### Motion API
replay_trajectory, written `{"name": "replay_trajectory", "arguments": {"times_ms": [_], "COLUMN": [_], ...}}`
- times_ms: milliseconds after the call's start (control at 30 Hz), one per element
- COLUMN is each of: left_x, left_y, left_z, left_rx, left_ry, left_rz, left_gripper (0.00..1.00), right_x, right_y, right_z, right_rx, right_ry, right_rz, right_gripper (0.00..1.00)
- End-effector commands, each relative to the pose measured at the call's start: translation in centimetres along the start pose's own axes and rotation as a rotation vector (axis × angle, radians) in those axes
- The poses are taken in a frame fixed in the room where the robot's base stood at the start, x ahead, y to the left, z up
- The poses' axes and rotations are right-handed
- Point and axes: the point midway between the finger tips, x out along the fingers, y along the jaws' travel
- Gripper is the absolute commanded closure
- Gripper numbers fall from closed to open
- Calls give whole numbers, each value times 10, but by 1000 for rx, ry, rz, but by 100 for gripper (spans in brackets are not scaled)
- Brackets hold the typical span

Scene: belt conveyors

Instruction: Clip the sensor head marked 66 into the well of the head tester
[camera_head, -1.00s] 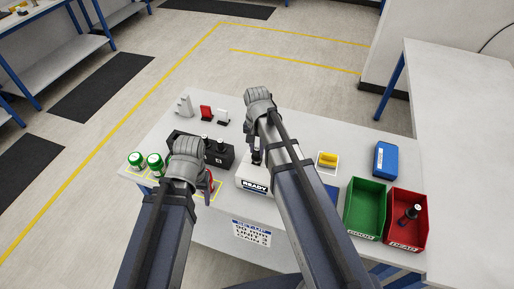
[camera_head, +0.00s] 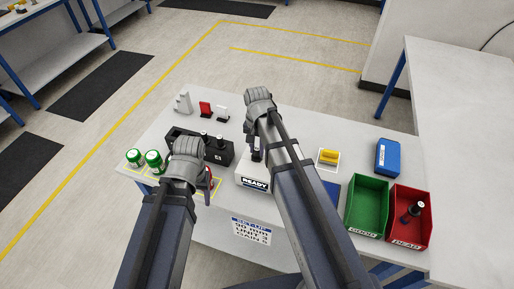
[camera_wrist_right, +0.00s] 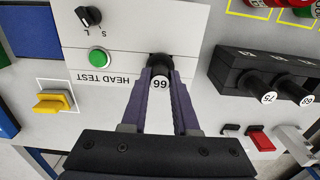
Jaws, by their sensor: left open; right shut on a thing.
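The sensor head marked 66 (camera_wrist_right: 160,83) is a dark cylinder with a round white label. My right gripper (camera_wrist_right: 161,90) is shut on it. In the right wrist view the head's far end meets the head tester panel at the well; the well is covered, so I cannot tell how deep it sits. The head tester (camera_head: 250,173) is a white box with a READY display; its panel (camera_wrist_right: 130,35) shows a green button (camera_wrist_right: 99,59) and a black knob (camera_wrist_right: 88,16). My left gripper (camera_head: 207,183) is open, left of the tester, mostly hidden behind its own wrist.
A black rack (camera_head: 222,155) holds other sensor heads, marked 75 (camera_wrist_right: 268,97) and another. A green bin (camera_head: 367,203) and a red bin (camera_head: 411,232) with one head stand at right. A yellow block (camera_head: 328,157), blue box (camera_head: 387,157) and green-capped jars (camera_head: 153,160) stand around.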

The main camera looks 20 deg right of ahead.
Motion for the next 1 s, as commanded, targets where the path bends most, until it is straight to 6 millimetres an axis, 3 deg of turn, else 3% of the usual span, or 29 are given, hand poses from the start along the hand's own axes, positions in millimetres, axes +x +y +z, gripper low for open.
{"name": "replay_trajectory", "arguments": {"times_ms": [867, 900, 1000], "left_x": [4, 4, 4], "left_y": [0, 0, 0], "left_z": [0, 0, 0], "left_rx": [0, 0, 0], "left_ry": [0, 0, 0], "left_rz": [0, 0, 0], "left_gripper": [37, 37, 37], "right_x": [4, 4, 4], "right_y": [0, 0, 0], "right_z": [0, 0, 0], "right_rx": [0, 0, 0], "right_ry": [0, 0, 0], "right_rz": [0, 0, 0], "right_gripper": [100, 67, 56]}}
